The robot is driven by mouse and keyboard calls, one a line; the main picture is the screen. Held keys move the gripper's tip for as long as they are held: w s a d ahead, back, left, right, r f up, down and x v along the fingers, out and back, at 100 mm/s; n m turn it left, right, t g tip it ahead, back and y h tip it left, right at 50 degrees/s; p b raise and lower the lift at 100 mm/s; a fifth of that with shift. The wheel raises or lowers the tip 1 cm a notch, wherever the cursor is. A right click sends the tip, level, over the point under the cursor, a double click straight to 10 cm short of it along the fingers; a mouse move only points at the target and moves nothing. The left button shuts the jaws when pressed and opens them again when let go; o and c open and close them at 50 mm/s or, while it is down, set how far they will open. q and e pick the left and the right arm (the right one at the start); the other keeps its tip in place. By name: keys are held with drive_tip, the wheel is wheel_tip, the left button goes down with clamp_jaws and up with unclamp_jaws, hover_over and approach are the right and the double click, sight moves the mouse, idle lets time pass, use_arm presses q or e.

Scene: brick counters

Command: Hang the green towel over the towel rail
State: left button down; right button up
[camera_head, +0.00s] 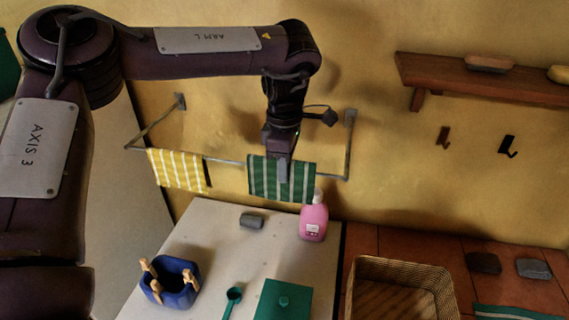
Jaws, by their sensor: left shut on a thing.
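The green towel with pale stripes (262,180) is at the right part of the towel rail (225,161) on the yellow wall. It hangs down in front of the bar; whether part of it lies behind the bar is hidden. My left gripper (282,172) is in front of the towel, pointing down, and is shut on it. A yellow striped towel (177,170) hangs on the left part of the rail, apart from the green one. My right gripper is not in view.
A pink soap bottle (313,220) stands just below the green towel. A grey block (251,220), a blue pot (172,288) and a green board (283,300) are on the pale counter. A wicker basket (433,275) stands at right. A wooden shelf (450,77) juts out at upper right.

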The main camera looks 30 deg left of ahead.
use_arm(q)
drive_tip(key=shift+f, duration=0.65)
drive_tip(key=c, duration=0.8)
unclamp_jaws()
wheel_tip(320, 180, up, 2)
drive_tip(key=shift+r+p, duration=0.25)
drive_tip(key=shift+p, duration=0.9)
drive_tip(key=shift+r, duration=3.2)
